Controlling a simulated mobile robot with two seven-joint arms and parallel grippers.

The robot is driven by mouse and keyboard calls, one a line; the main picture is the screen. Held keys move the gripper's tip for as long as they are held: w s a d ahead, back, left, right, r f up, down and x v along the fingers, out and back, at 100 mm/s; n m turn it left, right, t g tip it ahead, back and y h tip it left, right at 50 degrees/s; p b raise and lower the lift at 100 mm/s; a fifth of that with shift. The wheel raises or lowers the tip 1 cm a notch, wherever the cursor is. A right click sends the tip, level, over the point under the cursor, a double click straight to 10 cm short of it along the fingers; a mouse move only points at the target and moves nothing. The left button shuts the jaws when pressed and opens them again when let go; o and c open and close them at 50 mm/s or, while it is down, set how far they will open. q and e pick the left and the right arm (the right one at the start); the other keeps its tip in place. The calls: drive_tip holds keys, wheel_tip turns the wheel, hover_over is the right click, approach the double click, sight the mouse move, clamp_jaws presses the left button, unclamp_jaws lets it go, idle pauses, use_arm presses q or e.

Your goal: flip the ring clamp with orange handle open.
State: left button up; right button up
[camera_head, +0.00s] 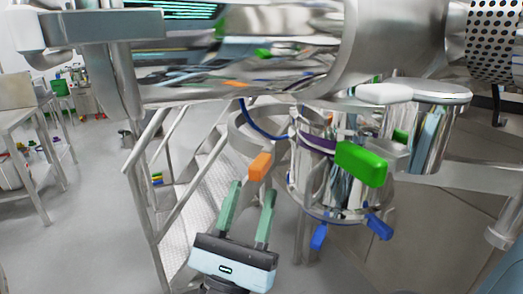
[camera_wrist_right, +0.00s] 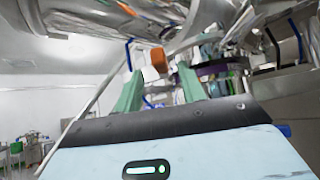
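The ring clamp's orange handle (camera_head: 260,166) hangs at the left end of a curved metal ring clamp (camera_head: 240,130), left of the steel vessel. My right gripper (camera_head: 251,188) is just below the handle, its two green fingers pointing up and spread apart with nothing between the tips. In the right wrist view the orange handle (camera_wrist_right: 160,60) shows just beyond and between the open fingertips (camera_wrist_right: 158,80). I cannot tell whether the fingers touch it. My left gripper is not in view.
A green handle (camera_head: 362,164) and blue handles (camera_head: 379,227) sit on the steel vessel (camera_head: 330,195) to the right. A large steel body (camera_head: 280,75) hangs above. Metal stairs (camera_head: 195,200) stand behind. The floor (camera_head: 90,230) at left is clear.

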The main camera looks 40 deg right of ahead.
sight(263, 157)
drive_tip(key=shift+r, duration=0.15)
drive_tip(key=shift+d+r, duration=0.2)
drive_tip(key=shift+r, duration=0.05)
drive_tip(key=p+x, duration=0.3)
drive_tip(key=x, duration=0.3)
drive_tip(key=shift+w+d+r, duration=0.25)
drive_tip(key=shift+w+d, duration=0.05)
drive_tip(key=shift+d, duration=0.05)
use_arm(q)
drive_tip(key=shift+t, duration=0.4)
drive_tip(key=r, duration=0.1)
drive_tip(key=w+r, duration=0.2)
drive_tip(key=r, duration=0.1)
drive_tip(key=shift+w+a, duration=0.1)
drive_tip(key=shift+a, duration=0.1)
use_arm(e)
clamp_jaws()
